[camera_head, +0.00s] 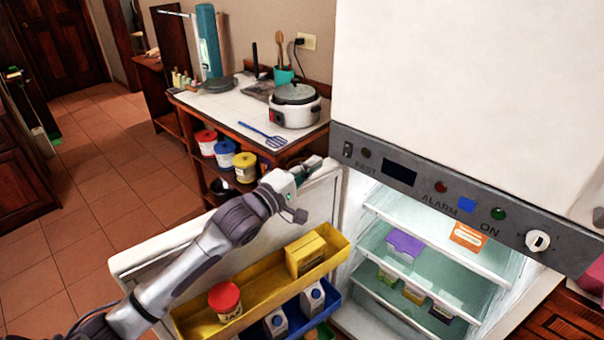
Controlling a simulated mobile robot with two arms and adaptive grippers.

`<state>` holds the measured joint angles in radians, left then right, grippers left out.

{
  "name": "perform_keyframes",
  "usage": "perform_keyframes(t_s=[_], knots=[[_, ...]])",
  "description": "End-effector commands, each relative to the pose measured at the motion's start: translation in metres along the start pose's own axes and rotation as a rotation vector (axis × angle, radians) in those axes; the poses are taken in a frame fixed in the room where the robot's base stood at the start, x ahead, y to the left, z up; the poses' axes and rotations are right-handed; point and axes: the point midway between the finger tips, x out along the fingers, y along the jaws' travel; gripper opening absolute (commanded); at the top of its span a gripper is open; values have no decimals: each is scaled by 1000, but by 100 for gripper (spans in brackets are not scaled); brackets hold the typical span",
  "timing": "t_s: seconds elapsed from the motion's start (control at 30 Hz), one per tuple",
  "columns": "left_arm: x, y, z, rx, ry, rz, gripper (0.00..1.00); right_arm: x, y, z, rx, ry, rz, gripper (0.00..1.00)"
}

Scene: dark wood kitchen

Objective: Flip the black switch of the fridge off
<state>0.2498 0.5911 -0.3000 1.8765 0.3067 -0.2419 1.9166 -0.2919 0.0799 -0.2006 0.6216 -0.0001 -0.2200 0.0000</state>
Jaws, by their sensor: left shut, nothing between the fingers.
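The fridge (450,60) stands at the right with its door (150,262) swung open to the left. A grey control panel (440,198) runs across the fridge above the opening. The small black switch (348,149) is at the panel's left end. My left gripper (314,163) is shut and empty, at the top corner of the door, just left of the switch. It appears apart from the switch. The switch's position is too small to tell. My right gripper is not in view.
The panel also carries a dark display (399,174), coloured lights and a white knob (538,240). Food boxes stand on the fridge shelves. The door holds a yellow bin (262,290) and a blue bin below. A counter with a white cooker (294,106) stands behind my gripper.

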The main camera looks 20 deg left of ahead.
Motion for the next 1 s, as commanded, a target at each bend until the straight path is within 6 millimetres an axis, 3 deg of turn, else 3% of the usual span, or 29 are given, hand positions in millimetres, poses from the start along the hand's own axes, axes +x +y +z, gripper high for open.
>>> perform_keyframes(t_s=[0.1, 0.23, 0.43, 0.77, 0.87, 1.0], knots=[[-18, 1, 0, 1, 0, -2, 0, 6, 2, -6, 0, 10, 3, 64], [-26, 5, 0, 1, 0, -1, 0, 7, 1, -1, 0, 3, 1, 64], [-28, 7, 0, 2, 0, -1, 0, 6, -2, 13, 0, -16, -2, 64], [-28, 6, 0, 2, 0, -1, 0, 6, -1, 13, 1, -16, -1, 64], [-32, -5, 5, 34, 5, -34, 0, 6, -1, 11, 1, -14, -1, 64], [-57, -57, 28, 227, 13, -208, 0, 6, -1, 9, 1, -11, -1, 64]])
